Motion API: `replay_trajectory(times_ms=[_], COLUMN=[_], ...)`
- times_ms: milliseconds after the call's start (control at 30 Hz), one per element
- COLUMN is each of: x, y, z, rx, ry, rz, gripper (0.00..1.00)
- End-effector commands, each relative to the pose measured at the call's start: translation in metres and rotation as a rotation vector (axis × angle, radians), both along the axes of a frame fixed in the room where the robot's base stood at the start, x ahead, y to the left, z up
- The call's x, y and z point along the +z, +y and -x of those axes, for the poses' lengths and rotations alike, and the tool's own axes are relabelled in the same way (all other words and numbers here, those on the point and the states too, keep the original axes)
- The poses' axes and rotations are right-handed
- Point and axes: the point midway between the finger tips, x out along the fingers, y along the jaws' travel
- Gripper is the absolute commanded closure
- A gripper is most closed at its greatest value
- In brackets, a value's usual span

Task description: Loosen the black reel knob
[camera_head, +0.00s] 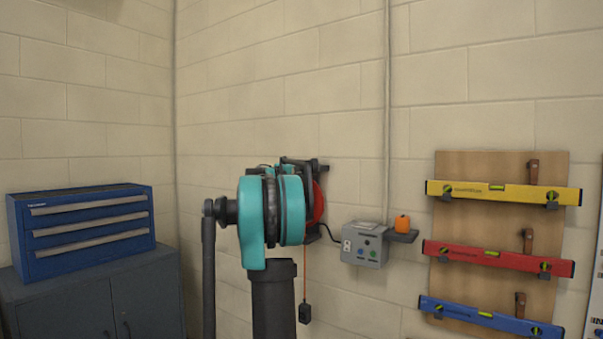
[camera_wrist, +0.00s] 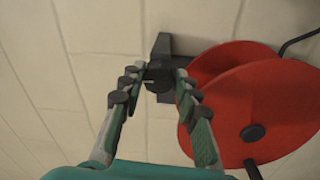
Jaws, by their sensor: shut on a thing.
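In the wrist view, the black knob (camera_wrist: 158,76) sits at a dark wall bracket (camera_wrist: 163,48), beside the red reel (camera_wrist: 235,95). My gripper (camera_wrist: 160,78) has one finger on each side of the knob and is shut on it. The fingers cover part of the knob. The reel has a second, small black round part (camera_wrist: 253,132) on its face. In the head view, the red reel (camera_head: 319,201) shows only as a sliver behind my teal arm, which hides the knob and most of my gripper.
A grey control box (camera_head: 364,245) and a small shelf with an orange item (camera_head: 402,223) are right of the reel. An orange cord with a black end piece (camera_head: 305,313) hangs below. A board (camera_head: 490,222) holds spirit levels. A blue tool chest (camera_head: 85,229) stands left.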

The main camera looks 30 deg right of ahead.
Motion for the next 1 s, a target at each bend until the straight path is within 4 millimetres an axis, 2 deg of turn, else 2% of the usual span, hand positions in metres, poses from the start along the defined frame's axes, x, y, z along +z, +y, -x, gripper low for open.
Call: replay_trajectory(times_ms=[200,233,400,767,867,1000], x=[0.0,0.0,0.0,0.0,-0.001,-0.002], y=[0.0,0.0,0.0,0.005,0.015,0.04], z=[0.0,0.0,0.0,0.001,0.005,0.015], rx=[0.001,0.001,0.0,0.001,0.003,0.004], ry=[0.0,0.0,-0.001,-0.001,-0.001,-0.002], rz=[0.0,0.0,0.0,0.0,-0.001,-0.001], gripper=[0.97,0.68,0.47,0.47,0.47,0.47])
